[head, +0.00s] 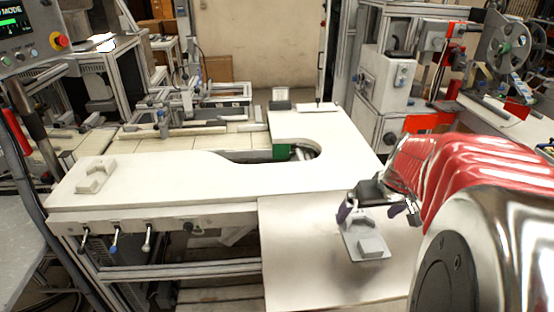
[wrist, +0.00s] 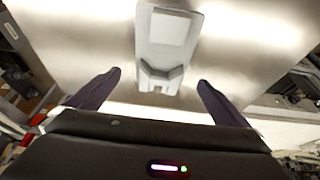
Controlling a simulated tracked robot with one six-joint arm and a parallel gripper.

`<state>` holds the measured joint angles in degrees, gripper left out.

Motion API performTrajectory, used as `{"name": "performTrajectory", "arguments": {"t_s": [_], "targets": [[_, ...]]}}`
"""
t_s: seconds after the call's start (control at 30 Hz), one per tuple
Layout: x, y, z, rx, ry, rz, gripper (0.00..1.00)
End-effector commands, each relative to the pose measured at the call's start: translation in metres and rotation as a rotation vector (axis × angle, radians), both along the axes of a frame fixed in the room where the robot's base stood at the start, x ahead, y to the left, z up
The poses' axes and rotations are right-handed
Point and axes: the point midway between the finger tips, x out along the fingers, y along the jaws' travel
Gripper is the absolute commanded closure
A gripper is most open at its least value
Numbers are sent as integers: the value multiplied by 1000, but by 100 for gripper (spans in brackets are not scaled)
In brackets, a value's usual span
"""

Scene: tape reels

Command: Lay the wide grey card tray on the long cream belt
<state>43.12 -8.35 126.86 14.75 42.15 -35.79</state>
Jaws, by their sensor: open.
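A pale grey card tray (head: 352,246), a flat plate with a raised block at one end and a notched piece at the other, lies on the light front panel (head: 300,265). In the wrist view the tray (wrist: 165,52) reaches from the top edge down between the fingers. My gripper (head: 378,213) is open over its far end in the head view. In the wrist view my gripper (wrist: 159,80) has one dark finger on each side of the tray's notched end, apart from it. The long cream belt seems to be the seamed cream strip (head: 190,146) behind the white worktop.
Another pale grey notched piece (head: 95,175) lies on the left of the white worktop (head: 180,178). The worktop has a curved cutout with a green part (head: 281,151). Machinery (head: 205,103) stands over the strip's back side. The worktop's middle is clear.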

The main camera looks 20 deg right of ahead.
Motion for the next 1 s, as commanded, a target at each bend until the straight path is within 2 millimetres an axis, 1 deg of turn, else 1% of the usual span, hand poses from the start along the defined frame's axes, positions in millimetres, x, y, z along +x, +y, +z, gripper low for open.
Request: {"name": "performTrajectory", "arguments": {"t_s": [0.37, 0.47, 0.8, 1.0], "targets": [[2, 0, -2, 0, 0, 2, 0], [4, 0, -9, 0, 1, 2, 0], [20, -3, -44, 0, 1, 4, 0], [23, -3, -49, 0, -1, 3, 0]]}}
